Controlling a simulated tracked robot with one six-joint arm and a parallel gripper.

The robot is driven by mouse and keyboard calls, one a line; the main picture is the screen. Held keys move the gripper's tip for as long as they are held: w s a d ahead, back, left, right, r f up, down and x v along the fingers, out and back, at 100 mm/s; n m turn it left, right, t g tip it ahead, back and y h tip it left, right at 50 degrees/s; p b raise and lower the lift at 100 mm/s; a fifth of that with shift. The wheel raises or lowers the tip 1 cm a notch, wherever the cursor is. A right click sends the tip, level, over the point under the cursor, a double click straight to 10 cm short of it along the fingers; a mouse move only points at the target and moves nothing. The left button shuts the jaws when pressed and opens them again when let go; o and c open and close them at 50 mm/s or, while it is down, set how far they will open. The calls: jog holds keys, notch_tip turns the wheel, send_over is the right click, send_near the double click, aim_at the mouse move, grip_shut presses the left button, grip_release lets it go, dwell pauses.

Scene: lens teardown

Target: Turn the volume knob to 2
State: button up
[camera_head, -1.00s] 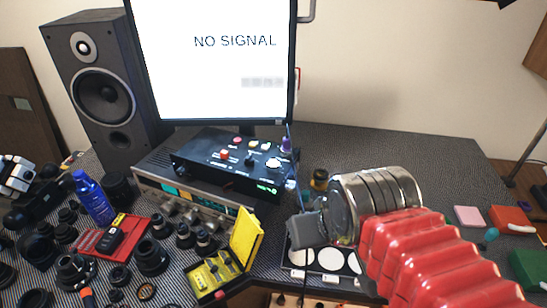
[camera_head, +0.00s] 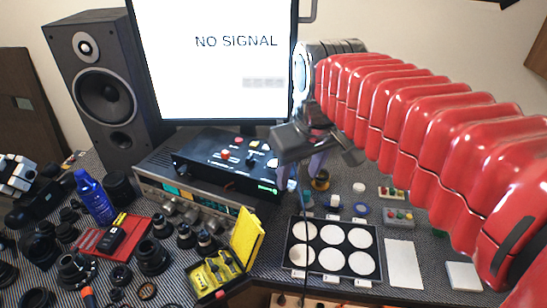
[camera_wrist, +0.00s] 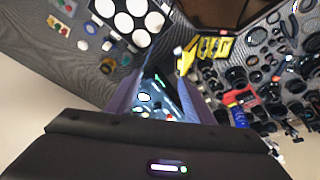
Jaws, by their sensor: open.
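A black control box (camera_head: 215,160) sits on a silver amplifier (camera_head: 152,180) below the screen. Its top has a red knob (camera_head: 225,155), a dark knob (camera_head: 251,160) and a pale round knob (camera_head: 272,162) near its right end. The amplifier has a row of front knobs (camera_head: 170,208). I cannot read which knob is for volume. My gripper (camera_head: 302,180) is open and empty, just right of the box, fingers pointing down. In the wrist view, the box (camera_wrist: 155,92) shows between the fingers of my gripper (camera_wrist: 158,80), with a pale round part (camera_wrist: 144,97) on it.
The monitor (camera_head: 215,60) reads "NO SIGNAL" behind the box. A tray of white discs (camera_head: 333,235) lies at the front right. A yellow case (camera_head: 245,235) stands open before the amplifier. Lens parts crowd the left, beside a tall speaker (camera_head: 105,85).

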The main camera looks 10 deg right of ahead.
jog(key=w+r+n+g, duration=0.2)
jog(key=w, duration=0.9)
jog(key=n+g, duration=0.2)
jog(key=n, duration=0.1)
send_over(275, 163)
jog(key=shift+a+f, duration=0.15)
jog(key=shift+f, duration=1.2)
jog(key=shift+f, duration=0.15)
notch_tip(275, 163, down, 14)
jog(key=shift+r, duration=0.25)
jog(key=shift+c, duration=0.2)
jog(key=c, duration=0.9)
jog(key=shift+d, duration=0.3)
jog(key=shift+c, duration=0.5)
jog(key=shift+a, duration=0.25)
